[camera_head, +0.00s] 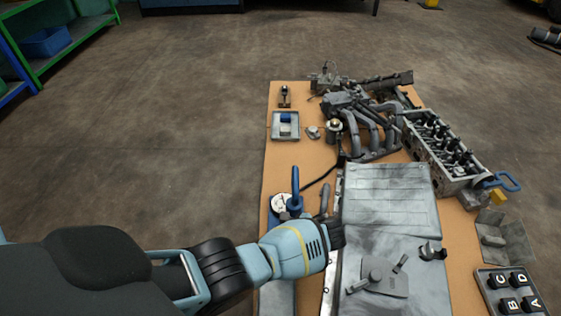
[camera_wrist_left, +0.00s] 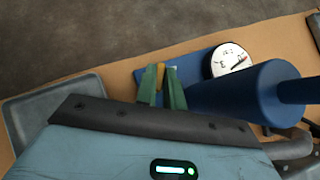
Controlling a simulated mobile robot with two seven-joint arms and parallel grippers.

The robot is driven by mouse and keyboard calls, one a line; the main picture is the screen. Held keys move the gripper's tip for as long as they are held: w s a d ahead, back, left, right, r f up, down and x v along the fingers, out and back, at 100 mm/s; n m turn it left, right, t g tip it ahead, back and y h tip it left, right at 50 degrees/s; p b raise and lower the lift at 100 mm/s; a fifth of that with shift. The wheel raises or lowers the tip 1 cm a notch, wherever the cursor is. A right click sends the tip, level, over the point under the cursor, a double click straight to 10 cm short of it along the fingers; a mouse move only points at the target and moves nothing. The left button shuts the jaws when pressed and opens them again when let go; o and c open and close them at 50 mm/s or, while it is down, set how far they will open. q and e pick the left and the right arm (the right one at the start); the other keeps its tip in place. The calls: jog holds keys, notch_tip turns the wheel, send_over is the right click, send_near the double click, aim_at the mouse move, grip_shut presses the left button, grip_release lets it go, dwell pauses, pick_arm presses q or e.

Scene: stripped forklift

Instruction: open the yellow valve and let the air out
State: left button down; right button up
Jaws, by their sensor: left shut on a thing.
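My left gripper (camera_wrist_left: 162,82) shows in the left wrist view with its two green fingers close together. They are shut on a small yellow piece, which looks like the yellow valve (camera_wrist_left: 160,74), beside a blue base. A white round gauge (camera_wrist_left: 231,60) with a dark needle is right of the fingers, next to a large blue cylinder (camera_wrist_left: 245,92). In the head view the gauge (camera_head: 281,202) and an upright blue handle (camera_head: 296,183) stand just beyond my left wrist. There, my fingertips and the yellow valve are hidden. My right gripper is not in view.
A grey panel (camera_head: 388,200) lies right of my left wrist. An engine head (camera_head: 440,150), manifold pipes (camera_head: 375,130) and a small tray (camera_head: 285,131) occupy the board's far part. A lettered button box (camera_head: 510,292) is at the lower right. Floor left of the board is clear.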

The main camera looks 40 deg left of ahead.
pick_arm(q)
jog(key=shift+d, duration=0.1)
dwell(0.3)
jog(key=c, duration=1.5)
grip_release()
jog(key=shift+w+d+r, duration=0.1)
jog(key=shift+d+r, duration=0.15)
jog(key=shift+r, duration=0.05)
jog(key=p+v, duration=0.2)
jog(key=v, duration=0.4)
jog(key=shift+d+r+p, duration=0.3)
jog(key=shift+d+p, duration=0.05)
